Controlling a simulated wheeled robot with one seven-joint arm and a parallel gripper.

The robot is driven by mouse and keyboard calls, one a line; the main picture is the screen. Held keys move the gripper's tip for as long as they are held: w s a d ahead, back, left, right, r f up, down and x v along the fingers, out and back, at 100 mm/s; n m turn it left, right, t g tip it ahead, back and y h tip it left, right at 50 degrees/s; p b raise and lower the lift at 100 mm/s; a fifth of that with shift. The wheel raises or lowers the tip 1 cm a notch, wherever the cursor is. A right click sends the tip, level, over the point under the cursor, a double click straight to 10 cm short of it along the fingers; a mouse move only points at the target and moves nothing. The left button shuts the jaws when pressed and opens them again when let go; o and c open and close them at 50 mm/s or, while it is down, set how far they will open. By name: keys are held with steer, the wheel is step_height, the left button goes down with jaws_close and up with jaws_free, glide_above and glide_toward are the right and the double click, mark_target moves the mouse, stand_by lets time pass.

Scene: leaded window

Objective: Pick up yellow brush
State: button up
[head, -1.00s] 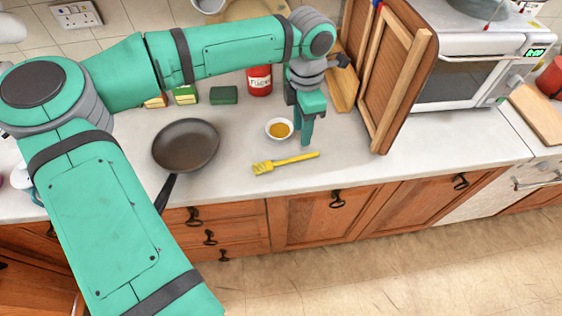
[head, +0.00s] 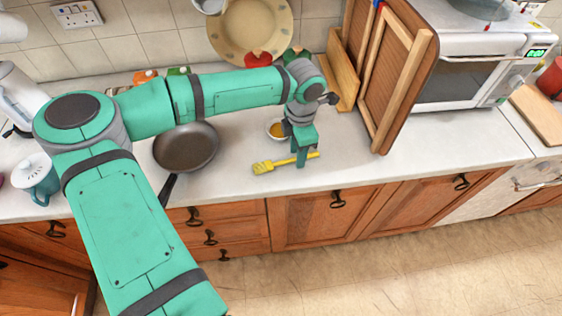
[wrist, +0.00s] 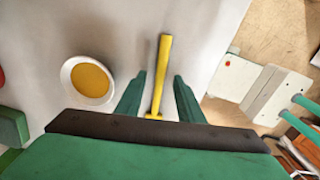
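The yellow brush (head: 272,166) lies flat on the pale counter near its front edge, bristle head to the left and handle to the right. In the wrist view the brush handle (wrist: 163,70) runs between the two fingers, which stand apart on either side of it. My gripper (head: 300,160) points down over the handle; it also shows in the wrist view (wrist: 160,88). It is open and holds nothing. The bristle end is hidden in the wrist view by the gripper body. I cannot tell the exact height of the fingertips above the counter.
A small white bowl of yellow contents (wrist: 88,80) stands close behind the brush. A dark frying pan (head: 187,148) is to the left. Wooden boards (head: 392,80) and a microwave (head: 460,75) stand to the right. The counter right of the brush is clear.

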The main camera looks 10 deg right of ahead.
steer(key=shift+f, duration=0.2)
steer(key=shift+c, duration=0.3)
jaws_close()
steer(key=shift+r, duration=0.1)
